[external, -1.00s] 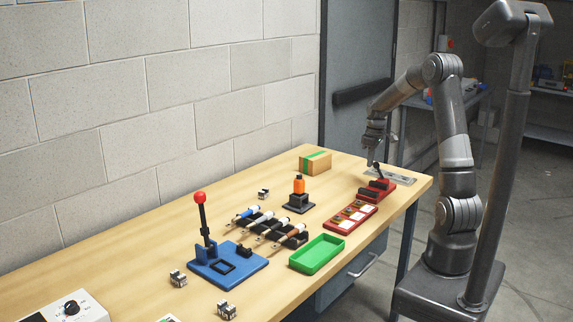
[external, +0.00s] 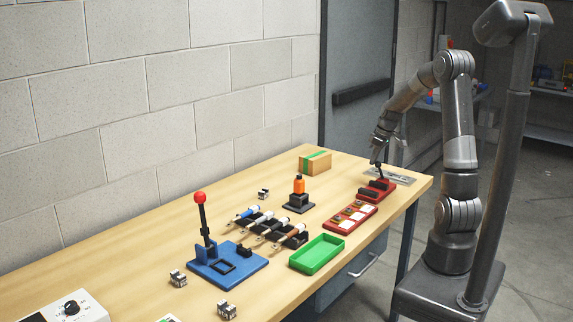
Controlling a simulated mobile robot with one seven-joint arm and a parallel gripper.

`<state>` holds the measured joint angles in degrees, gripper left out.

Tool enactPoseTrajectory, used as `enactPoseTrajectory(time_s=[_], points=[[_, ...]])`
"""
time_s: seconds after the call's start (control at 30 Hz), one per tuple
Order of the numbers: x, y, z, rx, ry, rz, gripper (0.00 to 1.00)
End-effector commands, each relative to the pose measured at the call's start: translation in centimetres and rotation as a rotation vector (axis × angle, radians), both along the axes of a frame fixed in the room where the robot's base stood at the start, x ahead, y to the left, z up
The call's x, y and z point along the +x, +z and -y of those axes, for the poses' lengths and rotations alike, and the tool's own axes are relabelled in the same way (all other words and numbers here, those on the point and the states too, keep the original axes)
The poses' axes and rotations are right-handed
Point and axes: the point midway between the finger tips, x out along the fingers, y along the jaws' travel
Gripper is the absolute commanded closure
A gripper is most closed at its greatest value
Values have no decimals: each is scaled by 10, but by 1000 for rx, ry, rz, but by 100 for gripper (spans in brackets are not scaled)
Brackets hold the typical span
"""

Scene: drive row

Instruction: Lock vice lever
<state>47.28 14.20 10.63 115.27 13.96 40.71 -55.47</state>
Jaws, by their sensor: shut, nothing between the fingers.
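The red vice (external: 376,190) sits near the right end of the wooden bench. Its dark lever (external: 377,168) stands up at the back of the vice and leans slightly left. My gripper (external: 378,158) is at the lever's top end, pointing down. It is shut with nothing held. At this size I cannot tell whether the fingers touch the lever or are just beside it.
A grey metal plate (external: 399,177) lies behind the vice near the bench edge. A red tray with cards (external: 351,217), a green tray (external: 317,255), an orange bottle on a black stand (external: 299,192) and a cardboard box (external: 315,163) stand nearby. A blue lever press (external: 228,265) is farther left.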

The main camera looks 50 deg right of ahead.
Motion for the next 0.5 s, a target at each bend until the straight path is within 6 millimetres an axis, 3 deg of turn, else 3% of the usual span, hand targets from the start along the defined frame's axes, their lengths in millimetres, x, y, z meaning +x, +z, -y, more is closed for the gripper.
enactPoseTrajectory(time_s=[0.23, 0.5], points=[[-17, 6, 1, 1, -8, 167, 100], [-36, 11, 0, 0, -2, 160, 100]])
